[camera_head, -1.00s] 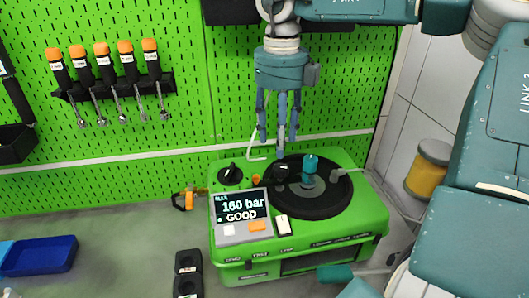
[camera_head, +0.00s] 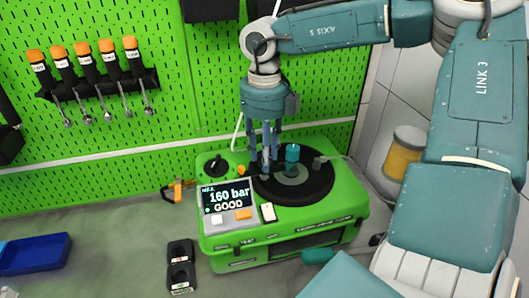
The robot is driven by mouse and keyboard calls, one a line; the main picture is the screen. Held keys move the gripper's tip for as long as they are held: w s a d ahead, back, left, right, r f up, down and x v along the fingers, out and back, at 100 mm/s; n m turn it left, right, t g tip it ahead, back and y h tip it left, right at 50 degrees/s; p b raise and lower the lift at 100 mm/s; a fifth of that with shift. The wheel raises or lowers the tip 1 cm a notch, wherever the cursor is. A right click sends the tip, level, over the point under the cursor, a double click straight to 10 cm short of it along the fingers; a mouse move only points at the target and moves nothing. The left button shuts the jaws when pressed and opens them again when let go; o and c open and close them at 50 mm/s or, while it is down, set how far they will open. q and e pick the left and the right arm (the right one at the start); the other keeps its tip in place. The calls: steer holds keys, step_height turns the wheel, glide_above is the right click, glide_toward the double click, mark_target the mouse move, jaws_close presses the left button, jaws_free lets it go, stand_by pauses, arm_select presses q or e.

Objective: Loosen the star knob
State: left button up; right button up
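The green pump testbench (camera_head: 345,200) stands on the grey bench, with a round black plate (camera_head: 318,185) on top. A teal cylinder (camera_head: 292,158) stands upright on that plate. My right gripper (camera_head: 264,166) points straight down over the left part of the plate, its fingers spread apart. The dark knob that I take to be the star knob is largely hidden behind the fingers, and I cannot tell whether they touch it. My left gripper is not in view.
The display (camera_head: 228,196) reads 160 bar GOOD. A black dial (camera_head: 215,166) sits left of the plate. Several orange-handled tools (camera_head: 97,67) hang on the green pegboard. A blue tray (camera_head: 35,254) and a black two-part holder (camera_head: 181,266) lie on the bench.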

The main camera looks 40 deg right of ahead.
steer(key=c, duration=0.4)
steer(key=shift+c, duration=0.6)
steer(key=shift+f+n+b, duration=0.15)
steer(key=shift+n+b, duration=0.65)
steer(key=shift+b, duration=0.15)
steer(key=shift+n+b, duration=0.65)
steer(key=shift+n, duration=0.25)
steer(key=n+b, duration=0.1)
steer(key=n, duration=0.1)
steer(key=shift+n, duration=0.3)
steer(key=n+b, duration=0.1)
steer(key=n, duration=0.1)
steer(key=shift+n, duration=0.4)
steer(key=n, duration=0.3)
steer(key=shift+n, duration=0.3)
steer(key=n, duration=0.3)
steer(key=shift+n, duration=0.3)
steer(key=n, duration=0.4)
steer(key=shift+r, duration=0.2)
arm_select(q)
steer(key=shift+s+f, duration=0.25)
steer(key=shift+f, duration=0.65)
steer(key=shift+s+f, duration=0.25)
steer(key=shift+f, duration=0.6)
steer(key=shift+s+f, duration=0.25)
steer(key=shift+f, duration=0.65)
arm_select(e)
steer(key=shift+n, duration=2.1)
